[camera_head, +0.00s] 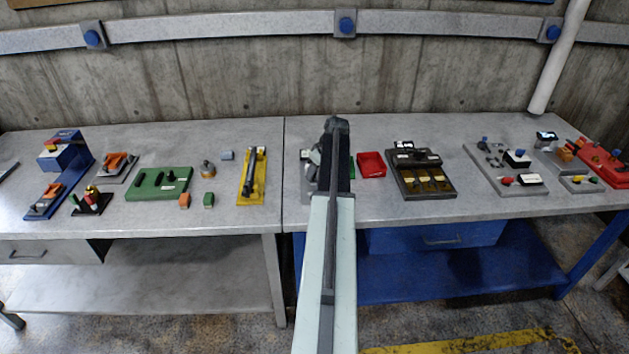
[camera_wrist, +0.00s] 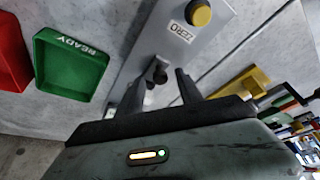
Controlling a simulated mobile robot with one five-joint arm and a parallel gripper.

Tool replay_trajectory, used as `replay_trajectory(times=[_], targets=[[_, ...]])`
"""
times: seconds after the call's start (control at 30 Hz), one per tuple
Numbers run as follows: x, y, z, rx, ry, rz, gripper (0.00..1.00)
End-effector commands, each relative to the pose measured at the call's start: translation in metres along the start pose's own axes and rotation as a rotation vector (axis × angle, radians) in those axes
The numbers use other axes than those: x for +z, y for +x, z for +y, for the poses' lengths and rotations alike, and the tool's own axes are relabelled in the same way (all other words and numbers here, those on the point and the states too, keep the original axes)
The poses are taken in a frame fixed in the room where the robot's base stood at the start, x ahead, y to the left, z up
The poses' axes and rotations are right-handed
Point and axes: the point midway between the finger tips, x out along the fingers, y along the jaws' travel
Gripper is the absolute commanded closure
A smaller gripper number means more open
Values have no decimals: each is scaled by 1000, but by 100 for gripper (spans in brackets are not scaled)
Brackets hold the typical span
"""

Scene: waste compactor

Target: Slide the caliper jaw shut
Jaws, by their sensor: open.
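A grey plate (camera_wrist: 205,40) with a yellow button (camera_wrist: 198,14) and a "ZERO" label lies ahead in the wrist view; it looks like the caliper's fixture. A small dark knob (camera_wrist: 158,72) stands at its near part. My gripper (camera_wrist: 161,80) is open, with one finger on each side of the knob in the picture; I cannot tell whether either finger touches it. The caliper's beam and jaw are not clearly seen. In the head view my arm covers most of the grey fixture (camera_head: 305,178).
A green tray marked "READY" (camera_wrist: 72,62) and a red tray (camera_wrist: 12,65) lie left in the wrist view. In the head view, a yellow base (camera_head: 246,188) with a black tool is left of my arm, and a dark tray (camera_head: 410,188) is to the right.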

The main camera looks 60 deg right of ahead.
Motion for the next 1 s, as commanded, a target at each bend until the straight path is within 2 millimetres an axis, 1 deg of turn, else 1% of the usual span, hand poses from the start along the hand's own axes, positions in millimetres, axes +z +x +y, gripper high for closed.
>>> replay_trajectory(times=[0.03,0.23,0.27,0.3,0.37,0.4,0.57,0.8,1.0], targets=[[1,6,0,0,0,0,57],[-1,3,0,0,0,0,57],[-1,3,0,0,0,0,60],[-1,3,0,0,0,0,71],[-1,3,0,0,0,0,88],[-1,3,0,0,0,0,99],[-1,4,1,0,0,0,100],[-21,12,22,0,-1,0,100],[-22,12,23,4,0,4,100]])
